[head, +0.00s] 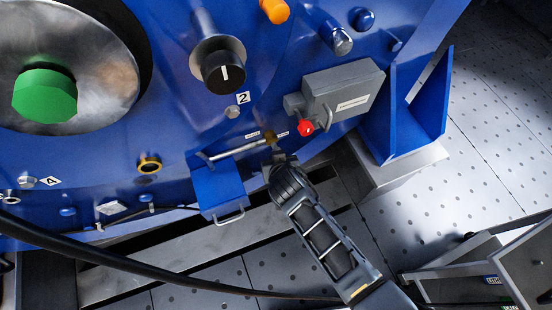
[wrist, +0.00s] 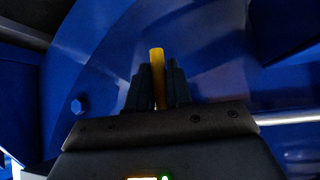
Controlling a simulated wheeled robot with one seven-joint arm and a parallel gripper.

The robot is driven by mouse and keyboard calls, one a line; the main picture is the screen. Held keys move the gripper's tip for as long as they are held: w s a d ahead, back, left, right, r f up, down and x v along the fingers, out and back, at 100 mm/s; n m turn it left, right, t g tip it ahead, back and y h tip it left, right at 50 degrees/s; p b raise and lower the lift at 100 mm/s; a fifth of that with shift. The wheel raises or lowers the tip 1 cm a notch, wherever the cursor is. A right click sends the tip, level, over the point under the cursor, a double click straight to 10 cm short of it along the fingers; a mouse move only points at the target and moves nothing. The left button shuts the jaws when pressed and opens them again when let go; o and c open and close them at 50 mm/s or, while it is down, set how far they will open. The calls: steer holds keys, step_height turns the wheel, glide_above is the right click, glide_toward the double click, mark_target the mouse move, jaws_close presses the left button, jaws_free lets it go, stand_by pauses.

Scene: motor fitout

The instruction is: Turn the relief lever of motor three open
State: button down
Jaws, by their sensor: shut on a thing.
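The relief lever, a thin yellow rod (wrist: 157,72), stands upright between the two dark fingers of my gripper (wrist: 158,92) in the wrist view. Its tip sticks out beyond the fingertips. In the head view a small brownish-yellow part of the lever (head: 270,137) shows on the blue motor face, just above my gripper (head: 277,156). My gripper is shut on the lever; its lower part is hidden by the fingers. Small labels sit on both sides of the lever, too small to read. I see no number three on the motor.
A grey box (head: 342,92) with a red knob (head: 305,128) is close at the upper right. A blue box (head: 219,188) with a wire handle and a metal rod (head: 238,150) are close at the left. A black cable (head: 130,272) runs below.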

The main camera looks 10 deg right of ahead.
steer(key=c, duration=1.1)
jaws_free()
steer(key=shift+c, duration=0.2)
steer(key=p+v, duration=0.1)
steer(key=v, duration=0.6)
steer(key=shift+s+r+p, duration=0.3)
steer(key=shift+p, duration=0.1)
steer(key=shift+d, duration=0.1)
